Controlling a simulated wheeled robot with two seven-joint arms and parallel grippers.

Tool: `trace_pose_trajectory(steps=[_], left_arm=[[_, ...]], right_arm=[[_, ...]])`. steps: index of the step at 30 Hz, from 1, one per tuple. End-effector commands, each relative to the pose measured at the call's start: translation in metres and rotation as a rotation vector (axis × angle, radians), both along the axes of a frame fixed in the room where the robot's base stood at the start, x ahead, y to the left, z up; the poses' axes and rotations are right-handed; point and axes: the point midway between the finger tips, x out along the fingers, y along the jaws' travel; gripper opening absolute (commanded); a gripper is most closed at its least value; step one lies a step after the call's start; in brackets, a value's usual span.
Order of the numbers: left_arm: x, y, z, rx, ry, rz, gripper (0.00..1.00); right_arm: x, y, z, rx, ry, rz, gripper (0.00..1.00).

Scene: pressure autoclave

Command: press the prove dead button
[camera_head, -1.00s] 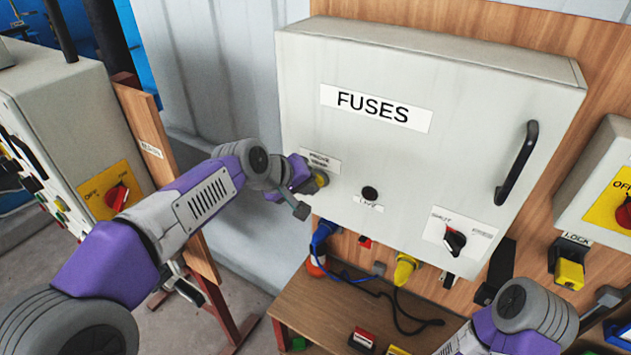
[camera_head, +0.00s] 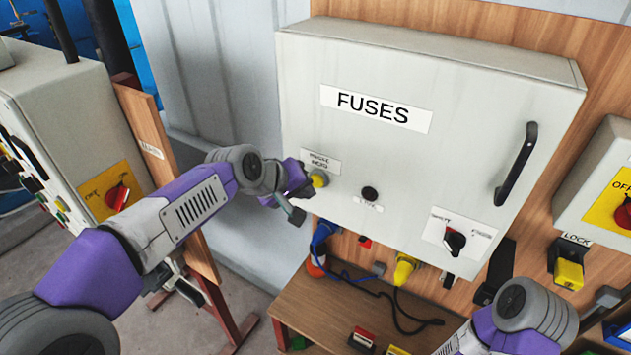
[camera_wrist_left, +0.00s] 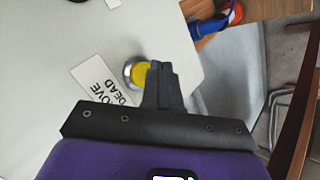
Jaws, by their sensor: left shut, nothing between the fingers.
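The yellow prove dead button (camera_head: 319,179) sits in a metal ring on the lower left of the FUSES box door (camera_head: 400,60). Its label (camera_head: 321,162) is just above it. In the left wrist view the button (camera_wrist_left: 137,73) shows partly behind my fingers, beside the label reading PROVE DEAD (camera_wrist_left: 104,90). My left gripper (camera_head: 306,187) is shut and empty, close to the left of the button; whether it touches is not clear. In the left wrist view my shut fingertips (camera_wrist_left: 160,70) overlap the button's edge. The right arm shows at the lower right, but its fingers are not clearly visible.
A black knob (camera_head: 369,194), a rotary switch (camera_head: 454,240) and a black handle (camera_head: 517,163) are on the same door. A wooden bench (camera_head: 325,310) with cables lies below. A grey panel with a red switch (camera_head: 117,196) stands at the left.

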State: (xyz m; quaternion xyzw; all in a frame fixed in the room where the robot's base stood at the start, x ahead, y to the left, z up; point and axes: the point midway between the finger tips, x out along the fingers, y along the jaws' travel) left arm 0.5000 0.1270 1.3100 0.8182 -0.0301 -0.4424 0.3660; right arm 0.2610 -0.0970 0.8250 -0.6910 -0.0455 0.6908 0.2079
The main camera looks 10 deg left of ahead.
Motion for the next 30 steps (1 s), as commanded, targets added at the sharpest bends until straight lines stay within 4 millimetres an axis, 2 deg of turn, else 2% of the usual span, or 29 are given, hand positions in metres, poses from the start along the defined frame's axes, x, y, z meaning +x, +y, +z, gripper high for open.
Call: trace_pose_trajectory(steps=[10,24,30], left_arm=[[-0.003,0.001,0.0,0.0,0.0,-0.001,0.0],[-0.044,0.016,0.0,-0.001,0.001,-0.002,0.0],[-0.048,0.017,0.0,0.0,0.0,-0.001,0.0]], right_arm=[[0.0,0.0,0.001,0.0,0.0,0.0,0.43],[0.0,0.0,0.01,0.0,0.0,0.0,0.43],[0.0,0.0,0.01,0.0,0.0,0.0,0.43]])
